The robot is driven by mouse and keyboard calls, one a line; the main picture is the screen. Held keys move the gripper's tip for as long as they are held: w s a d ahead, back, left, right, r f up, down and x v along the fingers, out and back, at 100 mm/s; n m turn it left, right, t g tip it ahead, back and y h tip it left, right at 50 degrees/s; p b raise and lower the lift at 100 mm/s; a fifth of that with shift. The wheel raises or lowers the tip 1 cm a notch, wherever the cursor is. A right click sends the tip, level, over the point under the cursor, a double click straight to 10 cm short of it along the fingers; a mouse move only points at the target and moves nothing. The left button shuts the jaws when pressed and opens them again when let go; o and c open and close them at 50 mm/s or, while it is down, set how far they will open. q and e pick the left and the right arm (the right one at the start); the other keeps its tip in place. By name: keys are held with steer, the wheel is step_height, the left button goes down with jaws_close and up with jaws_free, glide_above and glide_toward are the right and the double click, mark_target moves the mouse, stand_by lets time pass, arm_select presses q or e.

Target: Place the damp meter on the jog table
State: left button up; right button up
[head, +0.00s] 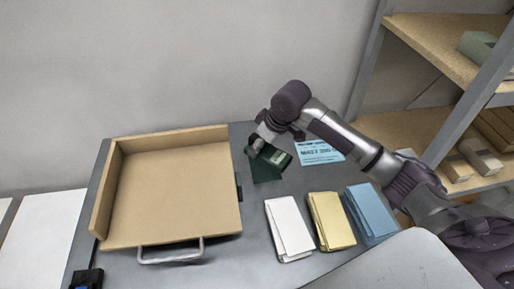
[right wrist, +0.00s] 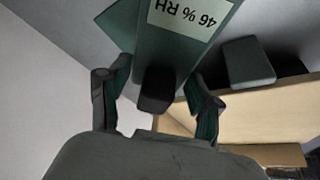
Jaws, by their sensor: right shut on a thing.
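The damp meter is a dark green instrument with a pale display (head: 282,159), at the right of the jog table in the head view. In the right wrist view the damp meter (right wrist: 185,50) shows a label reading "46 % RH", upside down. My right gripper (head: 260,146) is shut on it, with one finger on each side in the wrist view (right wrist: 158,82). A dark green sloped piece (head: 264,174) lies beneath or beside it; I cannot tell whether they touch. The jog table (head: 175,190) is a tan tray with raised edges and a metal handle, and is empty. My left gripper is not in view.
White (head: 288,229), yellow (head: 331,221) and blue (head: 371,212) folded stacks lie at the front right of the grey bench. A blue printed card (head: 319,152) lies behind them. Shelving (head: 440,45) stands at right. A small black object (head: 86,279) sits at front left.

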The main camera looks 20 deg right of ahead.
steer(key=w, duration=0.1)
steer(key=w+f, duration=0.2)
steer(key=shift+w+d, duration=0.2)
steer(key=shift+w, duration=0.05)
steer(key=shift+w+d+f, duration=0.1)
steer(key=shift+w+f, duration=0.25)
steer(key=shift+w, duration=0.05)
step_height(320, 180, down, 3)
steer(key=shift+f+p, duration=0.15)
steer(key=shift+p, duration=0.2)
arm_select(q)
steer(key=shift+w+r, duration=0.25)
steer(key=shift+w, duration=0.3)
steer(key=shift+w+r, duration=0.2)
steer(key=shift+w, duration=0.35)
arm_select(e)
steer(key=shift+f, duration=0.25)
steer(key=shift+f, duration=0.15)
steer(key=o, duration=1.3)
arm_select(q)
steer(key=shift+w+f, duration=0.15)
arm_select(e)
steer(key=v, duration=1.2)
